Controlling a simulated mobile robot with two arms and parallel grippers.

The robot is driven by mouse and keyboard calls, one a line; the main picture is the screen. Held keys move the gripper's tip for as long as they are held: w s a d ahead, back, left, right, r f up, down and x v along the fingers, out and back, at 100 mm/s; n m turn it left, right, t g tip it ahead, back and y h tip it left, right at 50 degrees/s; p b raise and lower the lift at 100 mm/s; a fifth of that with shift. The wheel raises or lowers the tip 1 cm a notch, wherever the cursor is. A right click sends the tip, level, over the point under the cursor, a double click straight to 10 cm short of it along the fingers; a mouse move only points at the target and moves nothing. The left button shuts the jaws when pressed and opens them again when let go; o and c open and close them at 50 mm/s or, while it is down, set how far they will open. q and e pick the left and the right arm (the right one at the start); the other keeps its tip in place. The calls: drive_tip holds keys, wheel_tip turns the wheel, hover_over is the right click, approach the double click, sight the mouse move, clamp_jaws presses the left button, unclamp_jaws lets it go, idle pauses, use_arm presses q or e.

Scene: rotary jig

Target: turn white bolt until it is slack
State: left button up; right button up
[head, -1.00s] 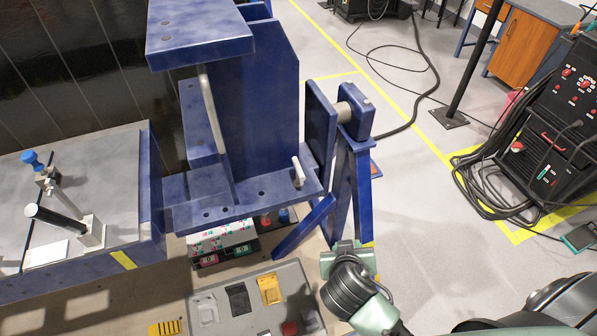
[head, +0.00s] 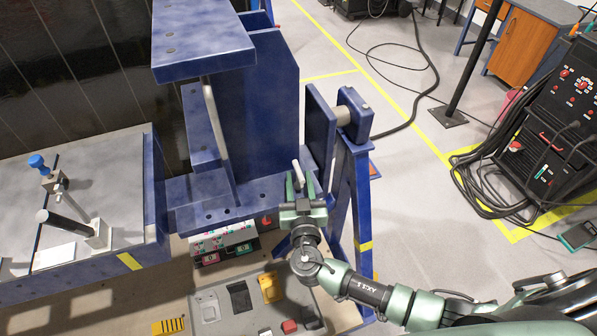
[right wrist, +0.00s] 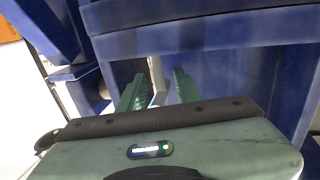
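The white bolt (head: 297,170) stands up like a short pin from the lower blue plate of the rotary jig (head: 272,110). My right gripper (head: 300,182) is at the near edge of that plate, its two green fingers spread apart, one on each side of the bolt. In the right wrist view, a pale upright piece of the bolt (right wrist: 157,78) shows between the open fingers (right wrist: 156,88). Its lower part is hidden by the gripper body. I cannot tell whether a finger touches it. My left gripper is not in view.
A long pale rod (head: 213,118) runs down the jig's left side. The blue jig stand (head: 350,200) is close right of my right gripper. A grey tray (head: 212,293) lies below, and a clamp table (head: 100,170) stands at left.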

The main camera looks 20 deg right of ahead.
drive_tip(key=shift+x, duration=0.75)
